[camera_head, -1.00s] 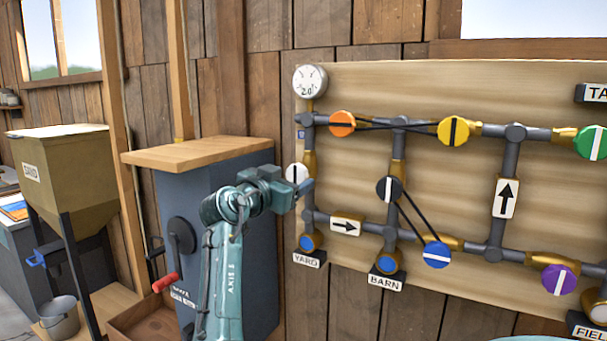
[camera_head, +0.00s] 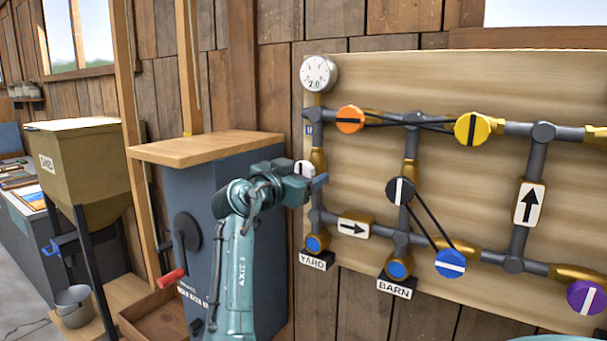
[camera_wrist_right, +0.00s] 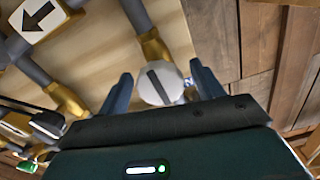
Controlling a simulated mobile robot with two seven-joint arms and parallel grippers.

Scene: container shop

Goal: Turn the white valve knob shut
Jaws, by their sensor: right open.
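The white valve knob (camera_head: 301,166) is at the left end of the pipe board, on the left vertical pipe below the gauge, partly hidden by my right gripper (camera_head: 316,182). In the right wrist view the knob (camera_wrist_right: 155,85) is a round white disc with a dark slanted bar. The right gripper (camera_wrist_right: 160,78) is open, with one blue finger on each side of the knob in that view. Gaps show beside the knob; how deep the fingers reach around it I cannot tell. My left gripper is not in view.
Beside the knob are the gauge (camera_head: 318,73), the orange knob (camera_head: 350,120) and the black knob (camera_head: 399,191), linked by a bar to the blue knob (camera_head: 450,263). A blue-grey cabinet (camera_head: 262,230) with a wooden top (camera_head: 205,148) stands close left of the board.

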